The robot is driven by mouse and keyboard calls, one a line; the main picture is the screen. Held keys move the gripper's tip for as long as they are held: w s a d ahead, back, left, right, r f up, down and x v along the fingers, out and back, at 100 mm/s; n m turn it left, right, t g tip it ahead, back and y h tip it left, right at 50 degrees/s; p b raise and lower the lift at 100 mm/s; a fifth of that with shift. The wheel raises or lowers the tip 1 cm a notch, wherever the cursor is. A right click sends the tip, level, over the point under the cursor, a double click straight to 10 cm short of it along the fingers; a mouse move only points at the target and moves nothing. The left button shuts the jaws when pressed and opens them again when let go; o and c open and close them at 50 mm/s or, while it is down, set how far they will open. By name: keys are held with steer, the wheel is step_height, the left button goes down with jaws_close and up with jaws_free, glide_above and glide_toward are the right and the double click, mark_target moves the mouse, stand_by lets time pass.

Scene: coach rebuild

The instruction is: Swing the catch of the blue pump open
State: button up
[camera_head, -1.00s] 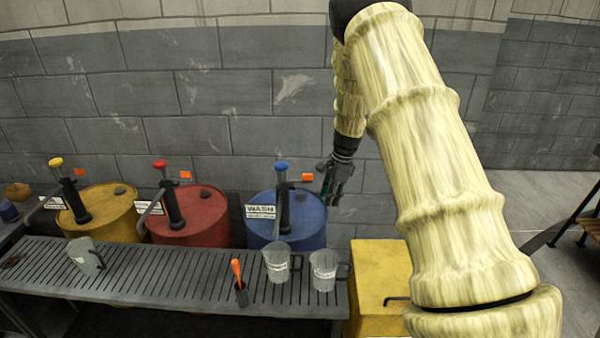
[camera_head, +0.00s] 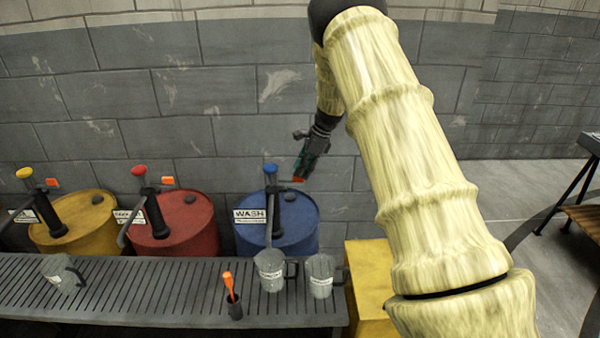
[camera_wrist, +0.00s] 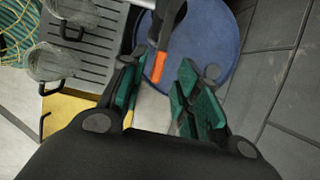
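The blue drum (camera_head: 299,224) stands behind the grate, with a blue-topped pump (camera_head: 271,190) on it and a WASH label. The pump's orange catch (camera_head: 298,180) sticks out to the right near the pump's top. My gripper (camera_head: 303,174) is at the catch, its fingertips partly covering it in the head view. In the wrist view, my gripper (camera_wrist: 158,92) is open, its green-padded fingers apart. The orange catch (camera_wrist: 158,67) shows between and beyond the fingertips, closer to the left finger. I cannot tell whether a finger touches it. The blue drum top (camera_wrist: 195,35) lies below.
A red drum (camera_head: 190,228) and a yellow drum (camera_head: 85,222) with similar pumps stand to the left. A yellow box (camera_head: 368,285) is at right.

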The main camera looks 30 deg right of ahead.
steer(key=shift+x, duration=0.75)
steer(key=shift+w+a+f, duration=0.1)
steer(key=shift+a+f, duration=0.1)
steer(key=shift+f, duration=0.4)
steer(key=shift+r, duration=0.1)
jaws_close()
